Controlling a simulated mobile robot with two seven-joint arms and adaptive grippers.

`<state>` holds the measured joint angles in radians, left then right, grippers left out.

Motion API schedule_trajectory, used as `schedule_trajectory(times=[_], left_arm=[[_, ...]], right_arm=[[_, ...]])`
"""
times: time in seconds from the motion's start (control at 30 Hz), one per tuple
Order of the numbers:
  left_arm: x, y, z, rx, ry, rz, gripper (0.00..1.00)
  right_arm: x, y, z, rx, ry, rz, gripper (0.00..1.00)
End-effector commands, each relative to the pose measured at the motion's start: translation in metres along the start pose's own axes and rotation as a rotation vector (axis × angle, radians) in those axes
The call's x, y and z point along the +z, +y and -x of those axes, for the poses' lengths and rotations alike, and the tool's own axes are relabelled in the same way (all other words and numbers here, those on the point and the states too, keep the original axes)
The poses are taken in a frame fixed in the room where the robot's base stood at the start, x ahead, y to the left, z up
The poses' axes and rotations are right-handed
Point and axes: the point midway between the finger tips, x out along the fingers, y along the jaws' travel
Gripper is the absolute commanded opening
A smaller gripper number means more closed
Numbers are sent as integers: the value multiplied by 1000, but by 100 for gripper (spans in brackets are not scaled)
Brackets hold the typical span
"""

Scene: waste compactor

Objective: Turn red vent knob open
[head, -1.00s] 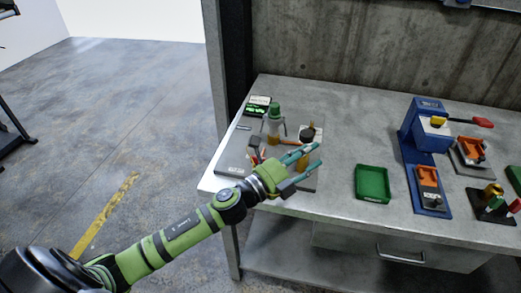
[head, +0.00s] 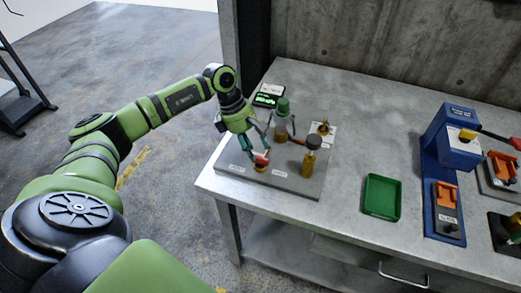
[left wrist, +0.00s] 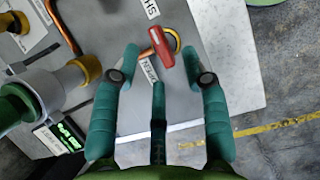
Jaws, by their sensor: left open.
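My left gripper (head: 256,147) is open and points down over the knob. In the left wrist view its teal fingers lie on either side of the red bar, apparently without gripping it. My right gripper is not in view.
A green tray (head: 382,197) and a blue press (head: 455,145) are further right. The bench's left edge is close.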

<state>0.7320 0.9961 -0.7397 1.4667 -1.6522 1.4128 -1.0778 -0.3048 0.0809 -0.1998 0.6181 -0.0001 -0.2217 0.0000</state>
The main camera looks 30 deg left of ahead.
Motion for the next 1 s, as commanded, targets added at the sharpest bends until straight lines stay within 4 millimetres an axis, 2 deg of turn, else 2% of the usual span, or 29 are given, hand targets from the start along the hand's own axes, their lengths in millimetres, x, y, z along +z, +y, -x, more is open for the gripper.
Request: schedule_trajectory(times=[0.03,0.27,0.57,0.6,0.67,0.7,1.0], left_arm=[[2,-1,-6,-4,-1,2,45],[2,0,-33,-1,-4,1,45],[1,0,-39,2,-3,1,45],[1,0,-39,2,-3,1,41],[1,0,-39,2,-4,1,17],[1,0,-38,2,-4,1,1],[2,0,-39,3,-5,6,0]], right_arm=[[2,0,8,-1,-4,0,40],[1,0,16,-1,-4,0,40],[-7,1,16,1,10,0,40],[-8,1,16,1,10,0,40],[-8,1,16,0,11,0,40],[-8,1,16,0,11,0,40],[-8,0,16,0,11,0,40]])
